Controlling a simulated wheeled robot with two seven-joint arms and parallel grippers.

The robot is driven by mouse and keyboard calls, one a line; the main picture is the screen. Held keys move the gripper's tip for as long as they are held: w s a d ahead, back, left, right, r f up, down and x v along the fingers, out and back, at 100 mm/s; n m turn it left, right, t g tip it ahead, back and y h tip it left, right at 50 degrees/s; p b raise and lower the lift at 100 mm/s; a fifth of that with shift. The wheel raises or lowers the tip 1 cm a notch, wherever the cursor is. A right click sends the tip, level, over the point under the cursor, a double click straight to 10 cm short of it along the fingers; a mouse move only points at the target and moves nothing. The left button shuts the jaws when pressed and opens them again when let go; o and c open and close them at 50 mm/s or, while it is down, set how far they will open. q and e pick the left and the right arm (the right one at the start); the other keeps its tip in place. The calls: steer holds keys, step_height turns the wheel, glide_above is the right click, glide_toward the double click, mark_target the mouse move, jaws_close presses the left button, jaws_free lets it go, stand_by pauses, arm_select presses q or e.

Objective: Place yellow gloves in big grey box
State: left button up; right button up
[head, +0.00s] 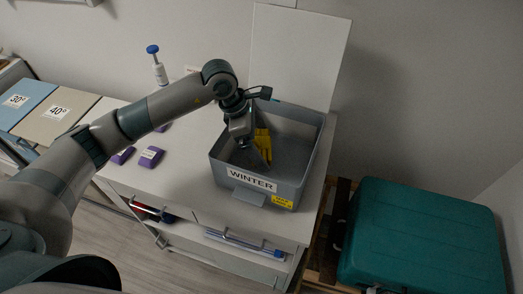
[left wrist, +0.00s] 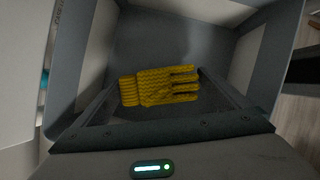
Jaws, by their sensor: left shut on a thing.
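The big grey box (head: 225,172) stands on the white cabinet top, open upward, with a "WINTER" label on its front. The yellow gloves (head: 263,141) are inside the box's walls, partly hidden by my left gripper (head: 260,154). In the left wrist view, the gloves (left wrist: 160,87) lie across the space between the fingers of the left gripper (left wrist: 159,82), which is shut on them. The grey box's walls (left wrist: 75,60) surround them there. I cannot tell whether the gloves touch the box floor. My right gripper is not in view.
Purple blocks (head: 151,157) and a white bottle with a blue top (head: 159,70) stand on the cabinet (head: 185,180) left of the box. A white panel (head: 297,55) leans behind the box. A teal case (head: 425,240) sits at lower right.

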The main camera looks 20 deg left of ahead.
mark_target(261, 152)
arm_select(q)
steer(key=shift+f+p, duration=0.75)
steer(key=shift+f, duration=1.05)
steer(key=shift+f, duration=0.15)
steer(key=shift+f+b, duration=0.1)
steer(key=shift+b, duration=0.2)
steer(key=o, duration=0.7)
steer(key=shift+r, duration=0.25)
